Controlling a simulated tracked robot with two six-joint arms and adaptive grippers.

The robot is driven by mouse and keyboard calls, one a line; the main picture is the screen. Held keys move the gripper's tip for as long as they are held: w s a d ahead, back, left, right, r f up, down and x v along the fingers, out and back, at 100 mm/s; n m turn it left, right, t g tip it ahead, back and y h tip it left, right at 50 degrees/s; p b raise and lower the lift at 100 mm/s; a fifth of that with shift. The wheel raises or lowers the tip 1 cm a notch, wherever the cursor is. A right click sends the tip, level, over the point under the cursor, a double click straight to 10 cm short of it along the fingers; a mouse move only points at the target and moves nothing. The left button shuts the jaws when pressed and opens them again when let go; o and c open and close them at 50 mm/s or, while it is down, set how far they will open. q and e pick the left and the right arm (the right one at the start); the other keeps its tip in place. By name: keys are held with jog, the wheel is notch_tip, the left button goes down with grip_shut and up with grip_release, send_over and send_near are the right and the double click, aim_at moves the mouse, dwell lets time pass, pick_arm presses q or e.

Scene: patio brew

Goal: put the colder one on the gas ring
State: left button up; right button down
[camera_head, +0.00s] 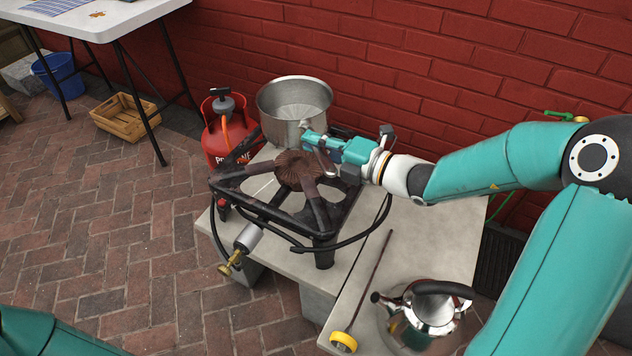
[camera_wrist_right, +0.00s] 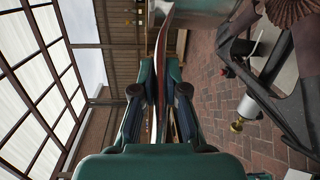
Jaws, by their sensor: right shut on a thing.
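A steel pot (camera_head: 295,103) is open at the top and looks empty. It is at the far side of the black gas ring (camera_head: 300,172), and I cannot tell whether it is lifted or standing. My right gripper (camera_head: 318,142) is shut on the pot's handle. In the right wrist view the handle (camera_wrist_right: 161,60) runs between the fingers toward the pot (camera_wrist_right: 200,16). A shiny steel kettle (camera_head: 430,308) with a black handle stands on the front of the slab. A thin probe with a yellow-rimmed head (camera_head: 343,342) lies beside it. My left gripper is out of view.
A red propane bottle (camera_head: 228,125) stands left of the ring. A hose and brass valve (camera_head: 232,262) hang at the ring's front left. The red brick wall (camera_head: 450,80) is close behind. A wooden crate (camera_head: 125,117) and blue bucket (camera_head: 58,77) are on the paving.

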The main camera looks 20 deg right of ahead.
notch_tip(320, 180, down, 10)
jog(key=b, duration=0.3)
jog(key=shift+w+r, duration=0.1)
jog(key=shift+r, duration=0.15)
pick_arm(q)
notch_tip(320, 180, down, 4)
pick_arm(e)
jog(key=c, duration=1.2)
grip_release()
jog(key=shift+f, duration=0.1)
pick_arm(q)
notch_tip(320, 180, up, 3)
jog(key=p, duration=0.2)
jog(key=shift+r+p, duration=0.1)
jog(key=shift+p, duration=0.3)
pick_arm(e)
jog(key=v, duration=1.2)
